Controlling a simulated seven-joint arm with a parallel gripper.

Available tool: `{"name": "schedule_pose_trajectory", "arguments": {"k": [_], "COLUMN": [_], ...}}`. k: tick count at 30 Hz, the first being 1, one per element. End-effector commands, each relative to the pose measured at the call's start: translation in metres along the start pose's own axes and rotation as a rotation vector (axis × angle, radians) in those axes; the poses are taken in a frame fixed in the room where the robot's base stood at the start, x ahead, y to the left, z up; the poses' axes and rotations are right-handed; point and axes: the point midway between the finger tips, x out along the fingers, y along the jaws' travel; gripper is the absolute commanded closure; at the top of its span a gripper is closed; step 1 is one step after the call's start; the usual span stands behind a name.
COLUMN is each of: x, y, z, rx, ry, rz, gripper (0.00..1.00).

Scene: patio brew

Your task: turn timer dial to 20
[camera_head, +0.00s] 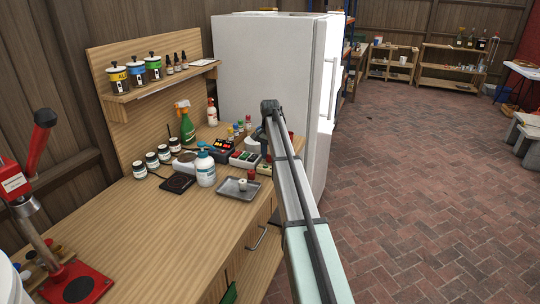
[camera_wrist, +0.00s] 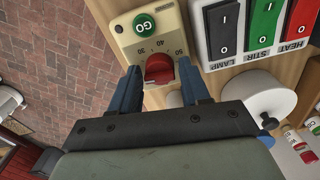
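The timer (camera_wrist: 122,28) is a cream box with a green GO button and a red dial (camera_wrist: 159,68); both show in the wrist view. Marks 30, 40 and 50 are readable along the dial's far side. A narrow gap shows beside the dial, and firm contact is not visible. In the head view my arm hides the gripper.
A switch panel (camera_wrist: 251,62) with LAMP, STIR and HEAT rockers sits right of the timer, with a white cylinder (camera_wrist: 262,104) near my right finger. On the wooden counter (camera_head: 168,220) are a metal tray (camera_head: 229,191), a white bottle (camera_head: 205,170) and several jars. A white fridge (camera_head: 262,70) stands behind.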

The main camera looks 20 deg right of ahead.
Motion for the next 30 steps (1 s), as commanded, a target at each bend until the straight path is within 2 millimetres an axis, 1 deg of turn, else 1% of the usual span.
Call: {"name": "schedule_pose_trajectory", "arguments": {"k": [5,8,11,18,24,30], "x": [-0.003,-0.011,-0.025,-0.073,-0.108,-0.131], "y": [0.0,0.0,0.0,-0.001,-0.001,0.0], "z": [0.0,0.0,0.0,-0.001,-0.001,-0.001], "rx": [0.0,0.0,0.0,0.0,0.0,0.0], "ry": [0.0,0.0,0.0,0.001,0.001,0.001], "rz": [0.0,0.0,0.0,-0.001,-0.001,0.0], "gripper": [0.54,0.54,0.54,0.54,0.54,0.54]}}
